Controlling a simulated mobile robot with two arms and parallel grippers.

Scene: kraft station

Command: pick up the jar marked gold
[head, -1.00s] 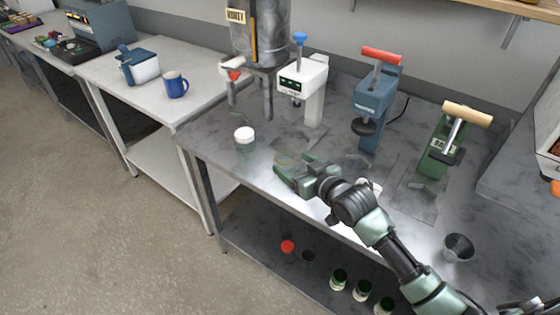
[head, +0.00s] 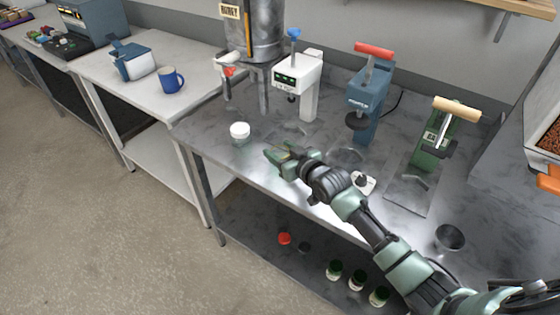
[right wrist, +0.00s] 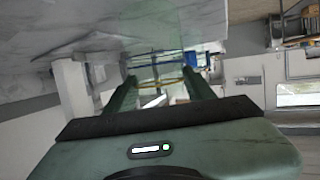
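A small jar with a white lid (head: 239,131) stands upright on the grey metal bench; I cannot read any marking on it. My right gripper (head: 272,152) is just right of this jar and nearer to me, apart from it. In the right wrist view the fingers of my right gripper (right wrist: 160,84) are spread apart. A clear, greenish, glass-like shape with a thin yellow line shows between and beyond them; I cannot tell what it is or whether they touch it. My left gripper is not in view.
A white press (head: 308,85), a blue press (head: 367,98) and a green press (head: 434,140) stand behind my right arm. A metal cup (head: 450,238) stands at the bench's right. Several small containers (head: 357,281) are on the lower shelf. A blue mug (head: 171,80) is on the left table.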

